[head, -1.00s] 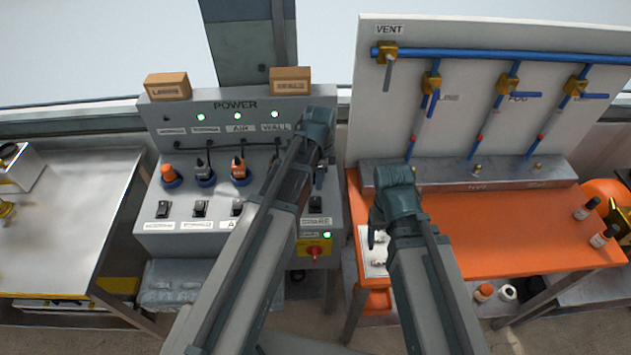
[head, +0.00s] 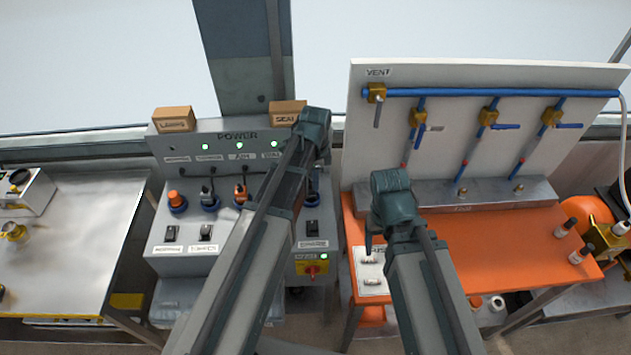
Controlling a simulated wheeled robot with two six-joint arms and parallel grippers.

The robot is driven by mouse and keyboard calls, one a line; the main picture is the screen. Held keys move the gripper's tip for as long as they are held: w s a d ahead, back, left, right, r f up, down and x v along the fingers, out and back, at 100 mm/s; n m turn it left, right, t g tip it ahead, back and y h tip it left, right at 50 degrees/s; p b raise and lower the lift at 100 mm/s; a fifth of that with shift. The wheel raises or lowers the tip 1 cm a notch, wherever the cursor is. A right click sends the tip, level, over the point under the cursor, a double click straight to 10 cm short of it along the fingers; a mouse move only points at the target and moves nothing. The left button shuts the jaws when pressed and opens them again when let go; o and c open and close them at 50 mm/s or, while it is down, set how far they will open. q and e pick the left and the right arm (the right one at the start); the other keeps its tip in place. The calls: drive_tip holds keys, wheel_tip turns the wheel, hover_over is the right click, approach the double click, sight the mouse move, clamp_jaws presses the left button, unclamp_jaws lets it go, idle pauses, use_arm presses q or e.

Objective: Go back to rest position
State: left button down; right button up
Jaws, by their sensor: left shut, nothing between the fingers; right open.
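My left arm reaches up across the power panel (head: 225,130). The dark wrist end of my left gripper (head: 315,130) is in front of the panel's upper right corner. Its fingers are mostly hidden by the arm; it is shut and holds nothing. My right gripper (head: 369,240) is over the left end of the orange bench (head: 470,245), with its dark fingers pointing down near a white labelled plate (head: 370,285). It is open and empty; its wrist hides part of the bench.
A white board with blue pipes (head: 490,92) and valves stands behind the bench. A metal table (head: 75,240) is at left. Two cardboard boxes (head: 174,118) sit on the panel. The bench's middle is clear.

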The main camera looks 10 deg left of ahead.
use_arm(q)
drive_tip(key=s+d+f+n+b, duration=0.3)
drive_tip(key=s+d+n, duration=0.1)
drive_tip(key=s, duration=0.4)
drive_tip(key=s+d+f+n+y+b, duration=0.1)
drive_tip(key=s+d+f+n+b, duration=0.2)
drive_tip(key=s+n, duration=0.4)
drive_tip(key=shift+s+d+f+b, duration=0.4)
drive_tip(key=shift+s+d+b, duration=0.05)
drive_tip(key=shift+s+d, duration=0.35)
